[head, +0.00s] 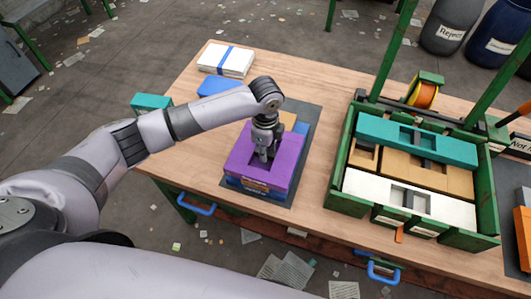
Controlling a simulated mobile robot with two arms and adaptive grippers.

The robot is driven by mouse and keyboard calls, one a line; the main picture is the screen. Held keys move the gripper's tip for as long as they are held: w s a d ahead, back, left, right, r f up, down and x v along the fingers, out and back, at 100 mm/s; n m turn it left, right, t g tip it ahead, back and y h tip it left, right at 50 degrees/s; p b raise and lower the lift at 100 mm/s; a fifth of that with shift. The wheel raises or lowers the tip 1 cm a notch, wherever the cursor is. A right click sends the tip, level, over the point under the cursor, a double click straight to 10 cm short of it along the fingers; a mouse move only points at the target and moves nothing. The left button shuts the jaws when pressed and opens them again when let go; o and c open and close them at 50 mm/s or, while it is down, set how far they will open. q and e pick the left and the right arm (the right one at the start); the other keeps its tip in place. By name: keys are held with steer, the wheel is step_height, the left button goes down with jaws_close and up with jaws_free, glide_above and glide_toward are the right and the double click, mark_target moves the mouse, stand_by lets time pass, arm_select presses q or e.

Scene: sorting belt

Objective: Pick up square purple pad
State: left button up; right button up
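The square purple pad (288,162) lies on top of a stack on the wooden table, over a blue layer (236,185). My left gripper (264,155) points down at the pad's middle, with its fingertips in or just over the recess there. The fingers hide most of the recess, so I cannot tell whether they are closed on anything. My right gripper is not in view.
The stack stands on a dark mat (305,130). A green crate (340,160) to the right holds teal, tan and white blocks. White papers with a blue band (228,60) and a blue item (220,86) lie behind. Table is clear between mat and crate.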

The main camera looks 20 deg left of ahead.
arm_select(q)
jaws_close()
step_height(320, 180, up, 20)
steer(key=b, duration=0.1)
stand_by(0.6)
steer(key=shift+p, duration=0.55)
